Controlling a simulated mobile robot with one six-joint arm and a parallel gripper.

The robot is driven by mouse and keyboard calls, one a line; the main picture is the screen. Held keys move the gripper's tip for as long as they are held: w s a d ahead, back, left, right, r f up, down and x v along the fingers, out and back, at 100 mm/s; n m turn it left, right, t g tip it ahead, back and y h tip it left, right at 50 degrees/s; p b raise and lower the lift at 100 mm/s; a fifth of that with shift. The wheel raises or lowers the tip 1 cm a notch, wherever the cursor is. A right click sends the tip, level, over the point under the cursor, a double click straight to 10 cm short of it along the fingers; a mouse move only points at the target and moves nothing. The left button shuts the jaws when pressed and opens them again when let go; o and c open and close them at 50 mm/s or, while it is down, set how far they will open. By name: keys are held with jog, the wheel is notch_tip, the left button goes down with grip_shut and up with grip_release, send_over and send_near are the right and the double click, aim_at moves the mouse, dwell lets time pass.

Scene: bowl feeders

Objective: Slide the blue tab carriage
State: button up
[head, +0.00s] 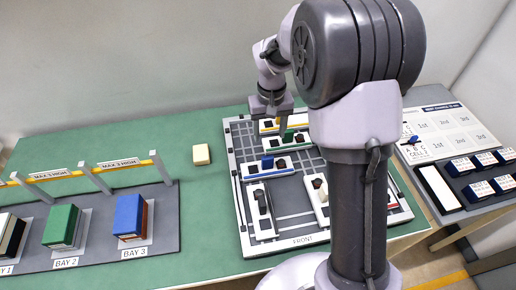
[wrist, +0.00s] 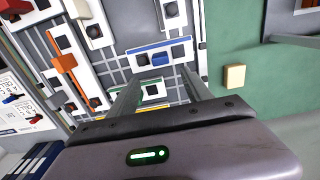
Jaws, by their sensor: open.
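The blue tab carriage is a white block with a blue tab and dark square sockets. In the head view the blue tab carriage (head: 283,168) lies left of centre on the grey slotted board (head: 236,190). In the wrist view the blue tab carriage (wrist: 163,57) lies just beyond my fingertips. My gripper (head: 283,128) is open and points down over the back of the board, near the green tab carriage (head: 299,142). In the wrist view my gripper's two fingers (wrist: 158,82) stand apart, with the green tab carriage (wrist: 155,92) showing between them. Nothing is held.
A yellow tab carriage (head: 268,131) lies at the back. White carriages with dark knobs (head: 263,222) stand in front. An orange tab (wrist: 65,62) shows in the wrist view. A cream block (head: 201,154) sits on the green table left of the board. My arm hides the board's right part.

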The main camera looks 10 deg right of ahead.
aim_at(268, 157)
notch_tip(268, 157, down, 14)
jog(key=b, duration=0.3)
jog(key=shift+w+r+b, duration=0.1)
jog(key=shift+r+b, duration=0.05)
jog(key=shift+b, duration=0.25)
grip_shut()
dwell(0.8)
